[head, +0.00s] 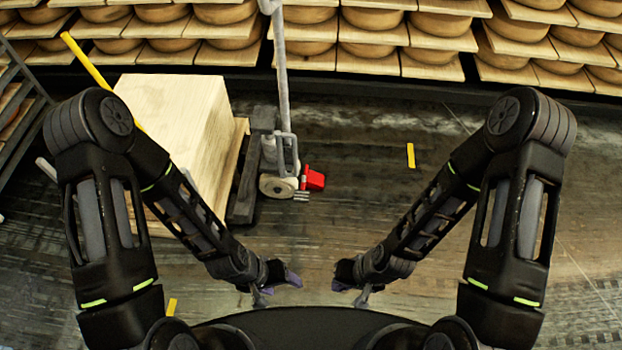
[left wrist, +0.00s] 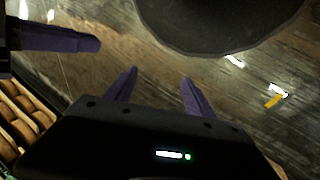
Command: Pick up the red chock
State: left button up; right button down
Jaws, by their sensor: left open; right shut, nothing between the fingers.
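The red chock (head: 314,179) lies on the floor beside the wheel of a grey hand truck, near the middle of the head view. It does not show in the left wrist view. My left gripper (head: 292,279) is held low in front of my base, nearer to me than the chock and well apart from it. In the left wrist view its two purple fingers (left wrist: 158,85) are spread with nothing between them. My right gripper (head: 340,285) is at the right of the left one, facing it, shut and empty.
The grey hand truck (head: 283,100) stands upright beside a large wooden block (head: 175,110) on a pallet. Shelves of cheese wheels (head: 370,32) line the back. A yellow strip (head: 411,155) marks the floor. Open floor (head: 370,200) lies right of the chock.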

aim_at(315, 180)
jog(key=i+l+z, duration=0.2)
jog(key=l+z, duration=0.15)
jog(key=i+l+z, duration=0.25)
jog(key=z, duration=0.15)
jog(key=i+l+z, duration=0.35)
jog(key=i+l+u, duration=0.1)
jog(key=i, duration=0.4)
jog(key=i+l+u, duration=0.1)
jog(key=i+l, duration=0.25)
jog(key=i, duration=0.15)
jog(key=i+j+u, duration=0.15)
jog(key=u, duration=0.3)
jog(key=i+u, duration=0.7)
jog(key=u, duration=0.25)
jog(key=i+l+u, duration=0.2)
jog(key=u, duration=0.3)
jog(key=i+l, duration=0.05)
